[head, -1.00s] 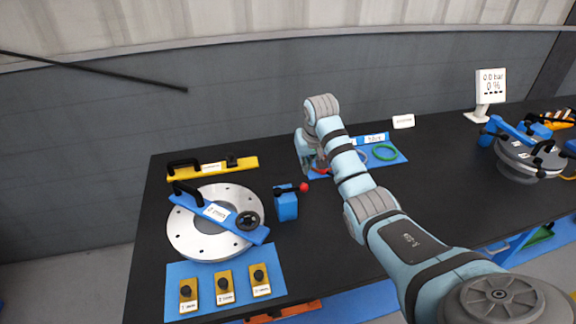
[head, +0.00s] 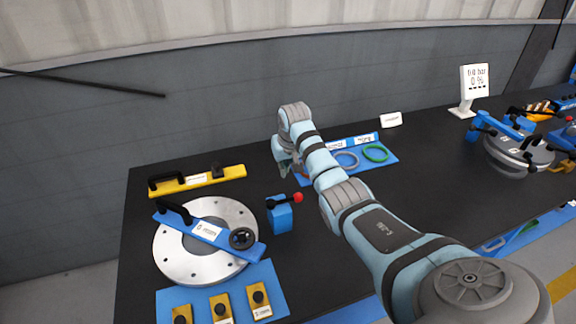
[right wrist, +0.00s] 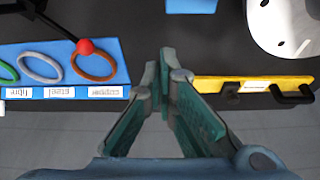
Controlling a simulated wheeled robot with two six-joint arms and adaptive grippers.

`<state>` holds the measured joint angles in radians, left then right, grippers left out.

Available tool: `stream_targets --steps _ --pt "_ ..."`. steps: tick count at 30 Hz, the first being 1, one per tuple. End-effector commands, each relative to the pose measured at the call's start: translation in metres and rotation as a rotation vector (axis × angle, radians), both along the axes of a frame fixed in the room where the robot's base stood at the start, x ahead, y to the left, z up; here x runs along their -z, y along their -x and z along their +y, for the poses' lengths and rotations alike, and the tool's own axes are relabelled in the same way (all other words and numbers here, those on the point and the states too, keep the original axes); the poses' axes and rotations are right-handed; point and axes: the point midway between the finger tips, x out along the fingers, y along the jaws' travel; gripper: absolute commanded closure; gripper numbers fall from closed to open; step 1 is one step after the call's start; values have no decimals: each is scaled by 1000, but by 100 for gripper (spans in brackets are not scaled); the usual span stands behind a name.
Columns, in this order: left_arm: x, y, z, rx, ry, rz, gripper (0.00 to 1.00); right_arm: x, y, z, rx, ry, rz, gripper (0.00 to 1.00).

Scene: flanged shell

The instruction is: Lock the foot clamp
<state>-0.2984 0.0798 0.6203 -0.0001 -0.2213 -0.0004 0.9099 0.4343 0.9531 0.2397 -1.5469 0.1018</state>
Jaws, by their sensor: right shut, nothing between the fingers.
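A blue block (head: 280,217) with a black lever and a red ball knob (head: 298,197) stands on the bench right of the flanged disc; I take it for the foot clamp. The lever lies roughly level, knob to the right. In the right wrist view the red knob (right wrist: 85,46) is left of the fingers, and a blue block (right wrist: 191,4) shows at the top edge. My right gripper (right wrist: 165,60) is shut and empty, apart from the knob. In the head view, this gripper (head: 287,168) is behind the block, partly hidden by its arm. My left gripper is not in view.
A round silver flange (head: 180,262) carries a blue bar with a handwheel (head: 242,238). A yellow bar (head: 225,174) lies behind it. A blue board (head: 388,158) holds coloured rings. Brass blocks sit on a blue mat (head: 272,282). A display (head: 475,78) stands at back right.

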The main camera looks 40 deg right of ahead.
Motion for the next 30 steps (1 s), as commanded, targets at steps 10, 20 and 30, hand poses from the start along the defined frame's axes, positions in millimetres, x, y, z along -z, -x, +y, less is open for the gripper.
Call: stream_targets --steps 10,20,30 --pt "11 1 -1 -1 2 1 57 50 -8 -4 -2 4 1 100" --pt "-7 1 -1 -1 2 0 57 55 20 8 -2 1 -1 100" --pt "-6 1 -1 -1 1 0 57 56 20 9 -1 0 0 100"
